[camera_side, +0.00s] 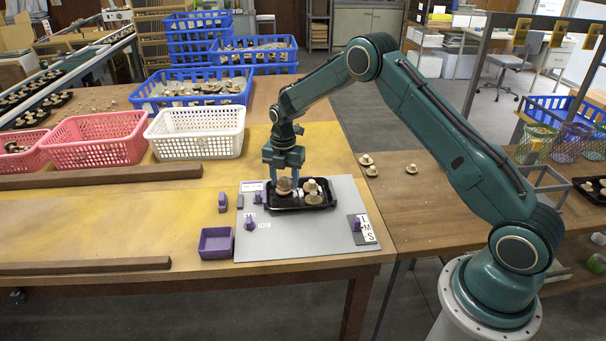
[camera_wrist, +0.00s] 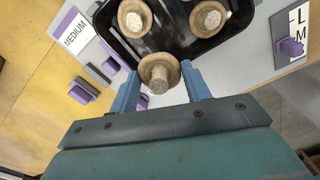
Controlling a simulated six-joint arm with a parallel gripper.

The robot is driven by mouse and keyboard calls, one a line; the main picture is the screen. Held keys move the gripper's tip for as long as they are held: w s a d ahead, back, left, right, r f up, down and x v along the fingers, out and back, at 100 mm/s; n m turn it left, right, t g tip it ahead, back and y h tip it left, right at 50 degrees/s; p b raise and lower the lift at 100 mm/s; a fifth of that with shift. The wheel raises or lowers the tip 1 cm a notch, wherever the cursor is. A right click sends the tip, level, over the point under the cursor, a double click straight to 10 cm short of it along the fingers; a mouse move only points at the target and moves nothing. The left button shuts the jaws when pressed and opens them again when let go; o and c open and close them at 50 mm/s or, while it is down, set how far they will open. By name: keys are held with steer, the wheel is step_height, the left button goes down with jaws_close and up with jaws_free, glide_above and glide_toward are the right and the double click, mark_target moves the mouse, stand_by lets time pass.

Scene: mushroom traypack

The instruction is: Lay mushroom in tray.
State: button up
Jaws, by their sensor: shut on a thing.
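My gripper (camera_side: 284,177) is over the left part of the black tray (camera_side: 293,208) and points down. Its two blue fingers also show in the wrist view (camera_wrist: 160,88), shut on a brown mushroom (camera_wrist: 158,72) with its pale stem toward the camera. This mushroom also shows in the side view (camera_side: 284,187), at the tray's near-left part; whether it touches the tray floor I cannot tell. Two more mushrooms lie stem up in the tray in the wrist view, one at left (camera_wrist: 134,17) and one at right (camera_wrist: 208,17). The rest of the tray is cut off there.
The tray stands on a grey board (camera_side: 300,243) with purple clips and size labels. A small purple bin (camera_side: 215,243) is at its left front corner. White (camera_side: 196,133) and pink (camera_side: 95,141) baskets stand behind left. Loose mushrooms (camera_side: 367,160) lie behind right.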

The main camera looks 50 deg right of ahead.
mark_target(284, 177)
steer(key=shift+f, duration=3.3)
steer(key=shift+f, duration=0.15)
steer(key=o, duration=0.4)
steer(key=shift+o, duration=0.2)
step_height(284, 177, up, 11)
steer(key=shift+r, duration=0.7)
steer(key=shift+r, duration=0.1)
